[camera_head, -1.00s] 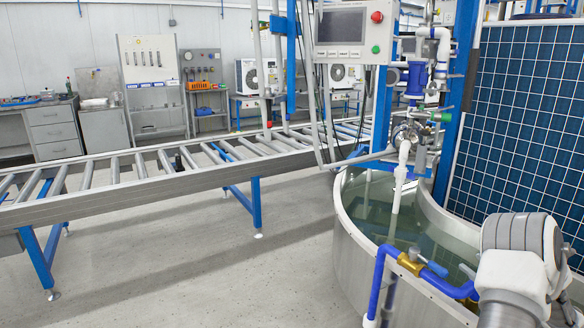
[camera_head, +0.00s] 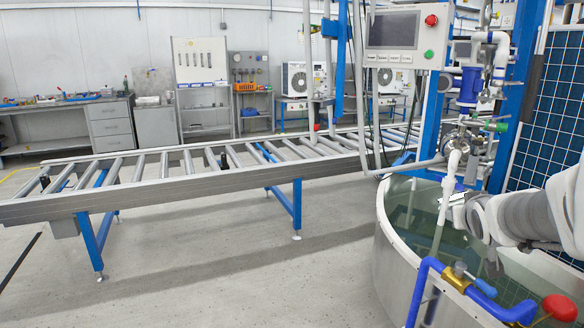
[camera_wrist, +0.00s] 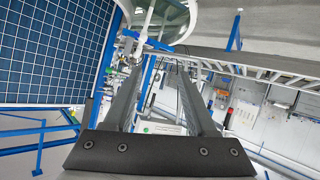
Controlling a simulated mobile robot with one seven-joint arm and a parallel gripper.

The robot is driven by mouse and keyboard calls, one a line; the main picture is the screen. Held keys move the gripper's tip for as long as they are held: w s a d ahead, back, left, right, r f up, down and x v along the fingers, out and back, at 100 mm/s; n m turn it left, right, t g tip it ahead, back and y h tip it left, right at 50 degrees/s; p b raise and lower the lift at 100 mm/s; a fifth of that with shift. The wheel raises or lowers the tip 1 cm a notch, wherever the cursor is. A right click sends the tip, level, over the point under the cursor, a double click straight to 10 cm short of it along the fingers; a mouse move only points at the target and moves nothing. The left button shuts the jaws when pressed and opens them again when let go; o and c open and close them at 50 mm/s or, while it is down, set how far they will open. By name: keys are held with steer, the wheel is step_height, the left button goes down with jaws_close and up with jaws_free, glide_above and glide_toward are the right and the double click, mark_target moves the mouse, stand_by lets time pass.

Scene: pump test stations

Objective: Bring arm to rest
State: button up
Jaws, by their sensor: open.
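My arm reaches in from the right edge of the head view, over the round water tank (camera_head: 392,262). Its end is near the white vertical pipe (camera_head: 447,195), and I cannot tell whether it touches the pipe. My gripper (camera_wrist: 158,76) shows in the wrist view with two long dark fingers spread apart. Nothing is held between them. The wrist view looks tilted across the room.
A roller conveyor (camera_head: 180,182) runs across the middle. A control panel (camera_head: 405,38) and pump piping stand above the tank. A blue grid panel (camera_head: 548,110) is at right.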

steer(key=s+a+f+n+g+y, duration=0.1)
steer(key=s+a+f+g+y, duration=0.2)
steer(key=s+a, duration=0.85)
steer(key=s+a+f+n+g+y, duration=0.2)
steer(key=s+a+f+g+y, duration=0.1)
steer(key=s+a, duration=0.9)
step_height(320, 180, up, 22)
steer(key=p, duration=2.1)
steer(key=shift+w+a+f, duration=0.2)
steer(key=shift+w+a, duration=0.1)
steer(key=shift+c, duration=0.2)
steer(key=shift+c, duration=0.4)
steer(key=shift+d, duration=0.1)
steer(key=shift+m, duration=0.3)
